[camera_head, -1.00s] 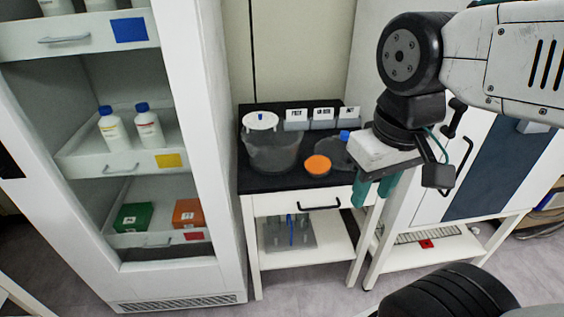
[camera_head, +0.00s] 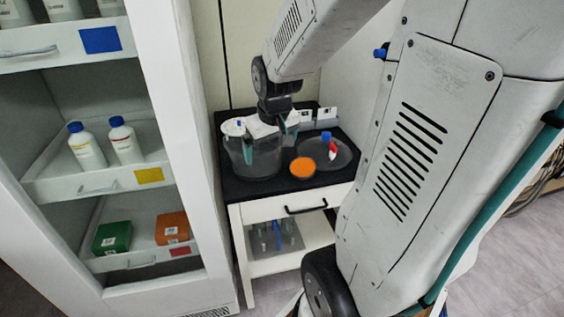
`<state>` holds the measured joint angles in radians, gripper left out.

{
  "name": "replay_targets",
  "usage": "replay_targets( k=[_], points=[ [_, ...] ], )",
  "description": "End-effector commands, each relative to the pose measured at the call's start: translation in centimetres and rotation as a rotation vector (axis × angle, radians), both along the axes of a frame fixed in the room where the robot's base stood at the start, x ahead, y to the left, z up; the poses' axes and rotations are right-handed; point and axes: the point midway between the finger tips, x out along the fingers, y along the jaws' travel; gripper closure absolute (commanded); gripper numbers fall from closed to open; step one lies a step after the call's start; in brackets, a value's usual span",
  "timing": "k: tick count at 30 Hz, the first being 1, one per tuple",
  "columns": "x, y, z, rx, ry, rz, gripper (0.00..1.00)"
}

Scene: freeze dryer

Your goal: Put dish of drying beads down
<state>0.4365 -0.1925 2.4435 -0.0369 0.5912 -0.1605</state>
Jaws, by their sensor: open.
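A round dish with an orange top (camera_head: 303,168), which looks like the dish of drying beads, sits on the black top of the bench (camera_head: 240,190), right of a dark see-through vessel (camera_head: 255,166). My gripper (camera_head: 268,140) is open, over the vessel, its teal fingers pointing down. It is apart from the orange dish, and nothing shows held in it. My gripper and wrist hide part of the vessel's mouth and of a white disc (camera_head: 232,127) there. Whether the fingertips are inside the vessel I cannot tell.
A dark round lid-like piece (camera_head: 340,156) with a blue knob lies right of the dish. Labelled grey boxes (camera_head: 326,116) stand at the bench's back. An open cabinet (camera_head: 165,110) with bottles and boxes stands left. My arm covers the right side.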

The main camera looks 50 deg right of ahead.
Motion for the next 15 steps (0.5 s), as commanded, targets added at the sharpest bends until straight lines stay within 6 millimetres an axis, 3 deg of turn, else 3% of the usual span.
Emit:
replay_targets(
  k=[1,6,9,15],
  points=[
    [0.6,-2.8,-2.0,-0.008,-0.002,-0.037,0.00],
    [1.7,-10.1,-6.6,-0.056,-0.047,-0.109,0.00],
    [1.6,-12.9,-8.5,-0.077,-0.063,-0.135,0.00],
    [1.5,-15.3,-10.4,-0.096,-0.076,-0.154,0.00]
  ],
)
